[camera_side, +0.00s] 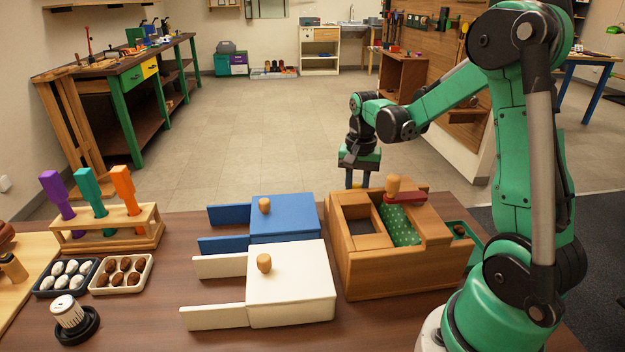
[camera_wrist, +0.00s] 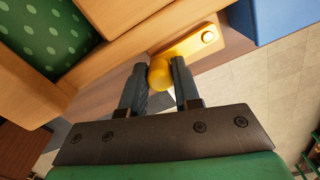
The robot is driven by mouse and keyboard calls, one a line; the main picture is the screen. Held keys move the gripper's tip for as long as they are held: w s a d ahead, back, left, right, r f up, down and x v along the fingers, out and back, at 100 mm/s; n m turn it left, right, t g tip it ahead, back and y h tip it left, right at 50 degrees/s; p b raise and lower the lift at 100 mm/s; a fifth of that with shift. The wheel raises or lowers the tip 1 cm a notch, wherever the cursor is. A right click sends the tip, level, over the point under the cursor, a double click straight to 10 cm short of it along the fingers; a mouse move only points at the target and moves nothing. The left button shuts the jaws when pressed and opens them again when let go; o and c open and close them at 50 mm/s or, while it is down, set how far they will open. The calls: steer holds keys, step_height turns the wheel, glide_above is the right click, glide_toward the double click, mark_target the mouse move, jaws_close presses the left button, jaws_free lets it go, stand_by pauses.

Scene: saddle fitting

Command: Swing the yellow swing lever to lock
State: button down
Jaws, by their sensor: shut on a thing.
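The yellow swing lever (camera_wrist: 188,48) shows in the wrist view beside the wooden box. It has a round knob at its near end and a bolt-like pivot at its upper right end. My gripper (camera_wrist: 160,68) has one finger on each side of the knob and is shut on it. In the side view my gripper (camera_side: 357,183) points down behind the far side of the wooden box (camera_side: 405,275). There only a small yellow patch shows between the fingers, and the rest of the lever is hidden by the box.
The box holds a green dotted pad (camera_side: 400,226). A red piece (camera_side: 405,198) with a wooden knob is on its far right. A blue box (camera_side: 285,218) and a white box (camera_side: 290,285) stand left of it. Behind the table is open floor.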

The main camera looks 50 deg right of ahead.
mark_target(357, 186)
steer(key=shift+s+a+m, duration=0.1)
steer(key=shift+s+m, duration=0.05)
steer(key=shift+m, duration=0.25)
steer(key=c, duration=0.6)
jaws_free()
steer(key=shift+c, duration=0.2)
steer(key=shift+r, duration=0.15)
steer(key=shift+r, duration=2.7)
steer(key=s+a+r+n+t, duration=0.1)
steer(key=a+n+t, duration=0.2)
steer(key=a+n, duration=0.3)
steer(key=s+a+r+n+t, duration=0.1)
steer(key=a+n+t, duration=0.3)
steer(key=a+n, duration=0.3)
steer(key=a, duration=0.4)
steer(key=shift+s+n, duration=0.25)
steer(key=shift+n, duration=0.05)
